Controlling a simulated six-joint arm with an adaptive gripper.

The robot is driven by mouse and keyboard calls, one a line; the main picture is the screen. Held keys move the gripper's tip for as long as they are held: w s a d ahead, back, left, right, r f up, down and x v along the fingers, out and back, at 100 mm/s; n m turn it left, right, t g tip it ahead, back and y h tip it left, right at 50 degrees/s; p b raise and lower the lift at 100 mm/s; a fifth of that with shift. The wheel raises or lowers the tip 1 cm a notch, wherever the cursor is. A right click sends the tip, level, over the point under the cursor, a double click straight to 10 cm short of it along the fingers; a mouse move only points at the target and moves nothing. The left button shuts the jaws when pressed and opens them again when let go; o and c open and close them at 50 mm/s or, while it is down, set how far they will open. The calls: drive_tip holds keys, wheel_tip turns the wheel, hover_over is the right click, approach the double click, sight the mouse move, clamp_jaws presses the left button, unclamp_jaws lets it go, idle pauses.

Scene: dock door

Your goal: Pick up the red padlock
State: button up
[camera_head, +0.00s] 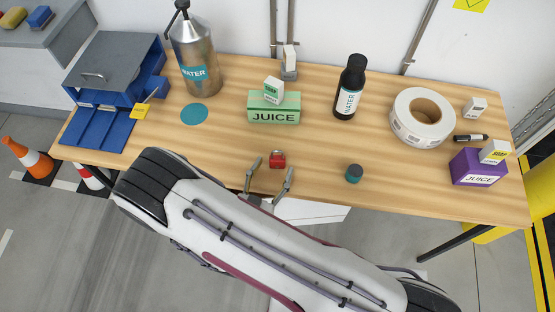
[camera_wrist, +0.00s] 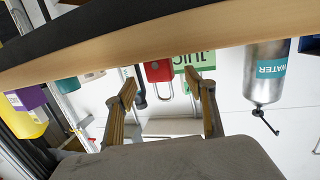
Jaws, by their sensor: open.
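The red padlock (camera_head: 277,160) stands on the wooden table near its front edge, in the middle. In the wrist view, which is upside down, the padlock (camera_wrist: 158,71) shows its red body and grey shackle, framed between the fingertips. My gripper (camera_head: 274,166) is open and empty at the table's front edge, one finger to each side of the padlock in the picture. The fingers also show in the wrist view (camera_wrist: 160,80), apart from each other. I cannot tell how far the tips reach along the padlock's sides.
A green juice box (camera_head: 273,112) with a small carton (camera_head: 273,90) on it stands behind the padlock. A dark teal-sided cylinder (camera_head: 354,173) stands to the right. A water flask (camera_head: 195,60), black bottle (camera_head: 350,85), tape roll (camera_head: 422,117) and blue drawer unit (camera_head: 112,75) stand farther off.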

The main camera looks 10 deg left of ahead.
sight(276, 163)
drive_tip(key=shift+x, duration=2.1)
drive_tip(key=c, duration=1.3)
